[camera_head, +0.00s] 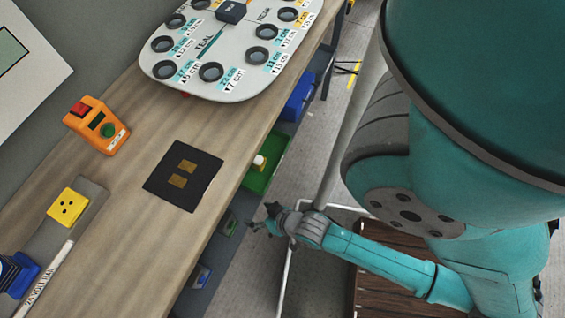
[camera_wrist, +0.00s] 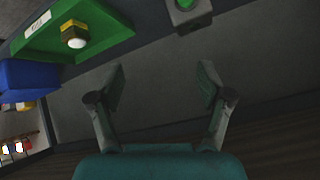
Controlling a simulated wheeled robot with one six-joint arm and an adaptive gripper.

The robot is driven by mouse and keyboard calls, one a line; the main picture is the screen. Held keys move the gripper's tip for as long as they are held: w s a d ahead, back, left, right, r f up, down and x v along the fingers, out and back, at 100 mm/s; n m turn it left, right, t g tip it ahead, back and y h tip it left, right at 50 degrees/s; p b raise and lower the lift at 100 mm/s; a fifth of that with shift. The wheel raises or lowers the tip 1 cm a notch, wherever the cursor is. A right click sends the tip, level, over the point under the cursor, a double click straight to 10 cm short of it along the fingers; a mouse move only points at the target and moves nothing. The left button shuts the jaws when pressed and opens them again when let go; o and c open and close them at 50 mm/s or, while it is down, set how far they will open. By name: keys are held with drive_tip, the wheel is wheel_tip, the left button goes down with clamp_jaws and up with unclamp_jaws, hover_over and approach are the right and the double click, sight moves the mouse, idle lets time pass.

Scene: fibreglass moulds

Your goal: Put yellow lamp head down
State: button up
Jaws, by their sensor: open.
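The yellow lamp head (camera_head: 260,161), with a pale dome, sits in a green tray (camera_head: 270,180) below the front edge of the workbench. In the wrist view the lamp head (camera_wrist: 75,35) is at upper left, inside the green tray (camera_wrist: 112,38). My gripper (camera_head: 262,220) is off the bench's front edge, apart from the lamp head and nearer the bottom of the head view. In the wrist view my gripper's fingers (camera_wrist: 162,82) are spread with nothing between them.
A blue bin (camera_head: 298,97) and a grey green-topped box (camera_wrist: 188,12) are by the tray.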

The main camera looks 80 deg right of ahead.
drive_tip(key=s+a+r+n+t+y, duration=0.1)
drive_tip(key=s+a+r+n+t, duration=0.1)
drive_tip(key=r, duration=0.5)
drive_tip(key=s+a+r+n+t+y, duration=0.1)
drive_tip(key=s+a+r+n+t, duration=0.1)
drive_tip(key=r, duration=0.6)
drive_tip(key=s+a+r+n+t+y, duration=0.1)
drive_tip(key=s+a+r+n+t, duration=0.1)
drive_tip(key=r, duration=0.5)
drive_tip(key=shift+s+a+r+n, duration=0.15)
drive_tip(key=shift+s+a+n, duration=0.15)
drive_tip(key=shift+s+n, duration=0.7)
